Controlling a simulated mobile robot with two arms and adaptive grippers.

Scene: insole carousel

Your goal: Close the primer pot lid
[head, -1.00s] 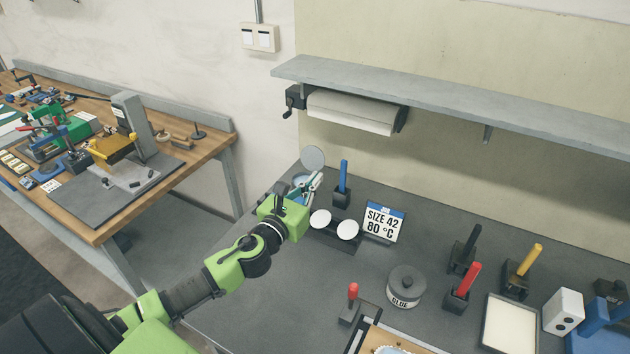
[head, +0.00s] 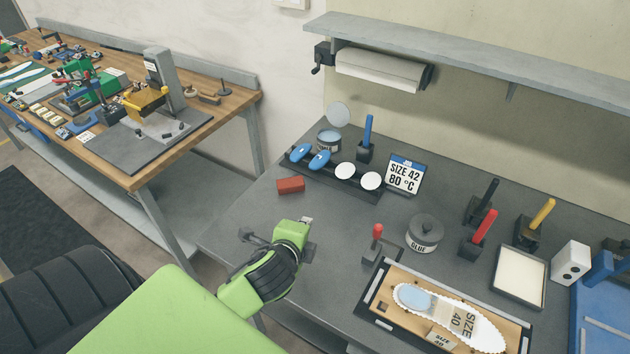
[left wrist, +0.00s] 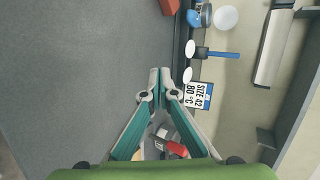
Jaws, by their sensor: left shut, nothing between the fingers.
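The primer pot (head: 329,141) stands at the back left of the grey bench, its mouth open with blue showing inside. Its round grey lid (head: 339,115) stands tilted up behind the mouth. In the left wrist view the pot (left wrist: 206,14) and the pale lid (left wrist: 226,18) lie near the top edge. My left gripper (head: 306,221) is over the front left of the bench, well apart from the pot. Its fingertips (left wrist: 160,76) are together with nothing between them. My right gripper is not in view.
A black rack (head: 345,184) with blue and white discs lies in front of the pot. A blue-handled tool (head: 367,135) stands to its right, a red block (head: 291,185) front left. A size sign (head: 405,174) and glue pot (head: 424,235) stand farther right. A shelf (head: 450,55) hangs above.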

